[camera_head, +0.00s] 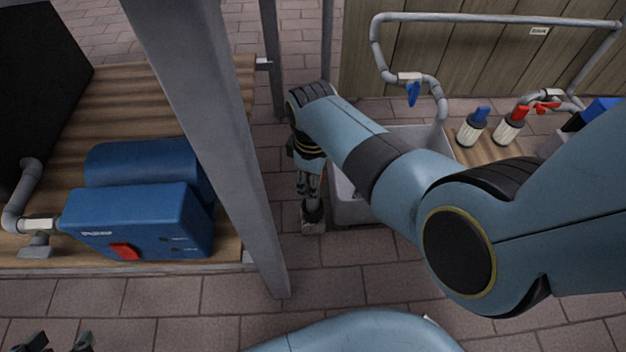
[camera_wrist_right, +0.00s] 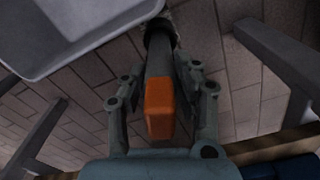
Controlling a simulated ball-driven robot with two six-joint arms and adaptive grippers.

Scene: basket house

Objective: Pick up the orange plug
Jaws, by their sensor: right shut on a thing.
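The orange plug (camera_wrist_right: 160,105) shows in the right wrist view, between the two fingers of my right gripper (camera_wrist_right: 163,90). It is joined to a dark grey stem that runs toward a round dark end.
A grey basin (camera_head: 345,205) stands right next to my right gripper. A grey post (camera_head: 220,130) rises to the left, before a wooden shelf (camera_head: 230,100) with a blue pump box (camera_head: 140,220). Pipes with a blue valve (camera_head: 413,94) are behind. Brick floor is open in front.

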